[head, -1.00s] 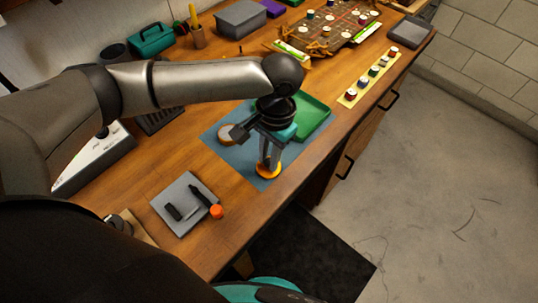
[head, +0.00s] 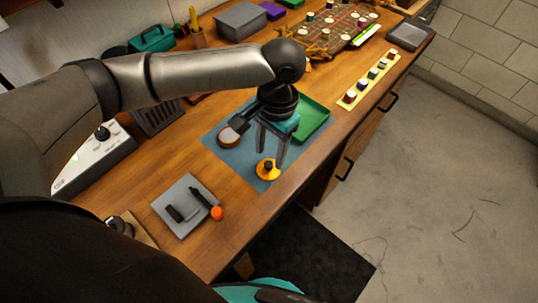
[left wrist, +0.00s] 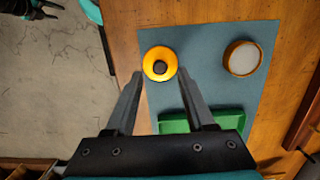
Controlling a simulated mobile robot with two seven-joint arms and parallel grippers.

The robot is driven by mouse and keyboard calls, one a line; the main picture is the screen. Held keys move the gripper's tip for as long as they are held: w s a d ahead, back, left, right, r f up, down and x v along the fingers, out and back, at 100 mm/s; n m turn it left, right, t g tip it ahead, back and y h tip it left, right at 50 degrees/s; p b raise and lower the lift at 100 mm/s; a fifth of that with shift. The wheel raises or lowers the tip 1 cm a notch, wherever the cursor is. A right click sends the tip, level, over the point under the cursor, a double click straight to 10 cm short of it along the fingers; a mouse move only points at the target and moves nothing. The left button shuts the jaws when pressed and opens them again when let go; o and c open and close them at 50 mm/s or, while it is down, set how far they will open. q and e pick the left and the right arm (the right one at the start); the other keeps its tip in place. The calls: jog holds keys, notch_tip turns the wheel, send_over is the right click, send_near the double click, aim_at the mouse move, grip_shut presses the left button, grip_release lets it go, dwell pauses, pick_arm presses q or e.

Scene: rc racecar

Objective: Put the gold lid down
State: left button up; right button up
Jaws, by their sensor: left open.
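The gold lid (head: 268,169), a round disc with a dark knob, lies on the blue mat (head: 229,164) near its front edge. It also shows in the left wrist view (left wrist: 160,64), flat on the mat just beyond the fingertips. My left gripper (head: 270,157) is open and empty, close above and behind the lid, with its fingers pointing down. In the left wrist view the two fingers (left wrist: 162,80) are spread apart, with nothing between them. My right gripper (left wrist: 37,8) shows only partly and dark at the top left corner of the left wrist view.
A round wooden-rimmed container (head: 228,137) stands on the mat left of my gripper. A green tray (head: 313,120) is behind it to the right. A grey tray (head: 180,228) with a marker and small items lies at the front left. The table edge is close to the lid.

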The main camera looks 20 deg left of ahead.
pick_arm(q)
notch_tip(320, 180, up, 9)
jog(key=w+p, duration=0.1)
jog(key=shift+d, duration=0.25)
jog(key=shift+s+f, duration=0.1)
dwell(0.3)
